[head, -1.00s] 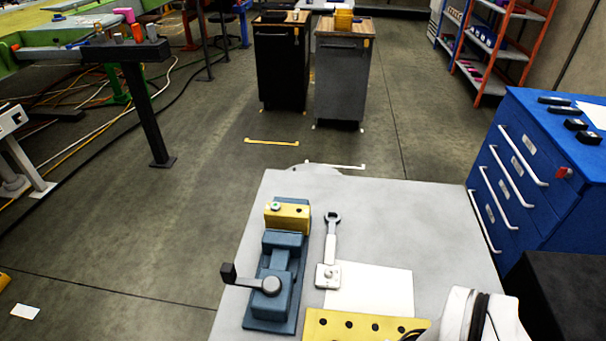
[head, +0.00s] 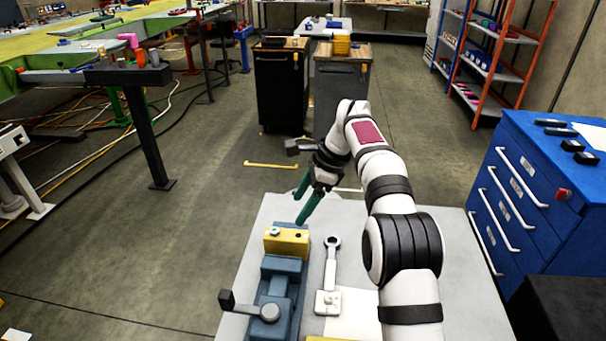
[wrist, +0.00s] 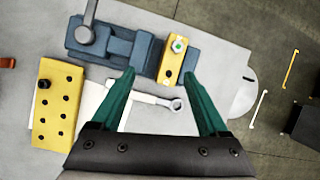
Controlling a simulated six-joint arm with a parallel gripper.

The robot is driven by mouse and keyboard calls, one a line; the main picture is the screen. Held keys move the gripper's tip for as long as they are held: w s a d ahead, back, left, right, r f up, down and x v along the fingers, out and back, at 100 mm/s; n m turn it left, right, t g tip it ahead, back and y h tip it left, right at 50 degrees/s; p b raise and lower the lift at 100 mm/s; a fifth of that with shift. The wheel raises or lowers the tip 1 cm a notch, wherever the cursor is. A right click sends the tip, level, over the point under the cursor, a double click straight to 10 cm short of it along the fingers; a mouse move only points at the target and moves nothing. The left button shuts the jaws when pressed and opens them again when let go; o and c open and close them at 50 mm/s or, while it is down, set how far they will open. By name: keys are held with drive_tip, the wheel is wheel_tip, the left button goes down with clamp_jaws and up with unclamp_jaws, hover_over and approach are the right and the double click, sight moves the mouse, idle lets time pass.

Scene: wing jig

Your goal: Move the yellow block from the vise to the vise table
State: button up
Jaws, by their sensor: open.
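The yellow block (head: 286,242) sits in the far end of the blue vise (head: 281,275) on the grey vise table (head: 252,250). In the wrist view the yellow block (wrist: 172,62) lies across the vise (wrist: 120,45) near the right fingertip, with a small pale round piece with a green centre on its face. My gripper (head: 303,208) has green fingers and hangs above the table's far part, just beyond and right of the block. In the wrist view my gripper (wrist: 160,77) is open with nothing between its fingers, apart from the block.
A wrench-like tool (head: 329,275) lies right of the vise, partly over a white sheet (head: 352,322). A yellow plate with holes (wrist: 57,105) lies at the near side. The vise handle (head: 240,305) sticks out left. The table's far right area is bare.

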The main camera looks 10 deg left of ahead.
sight(284, 234)
drive_tip(key=w+a+f, duration=0.1)
drive_tip(key=f, duration=0.1)
drive_tip(key=w+a+f+m, duration=0.1)
drive_tip(key=a+f, duration=0.1)
drive_tip(key=f, duration=0.1)
drive_tip(key=w+a+f+m, duration=0.1)
drive_tip(key=f, duration=0.1)
drive_tip(key=shift+w+a+f+y, duration=0.25)
drive_tip(key=shift+a+f+y, duration=0.05)
drive_tip(key=shift+y, duration=0.1)
wheel_tip(284, 234, down, 6)
drive_tip(key=shift+w, duration=0.1)
clamp_jaws()
drive_tip(key=shift+r, duration=0.1)
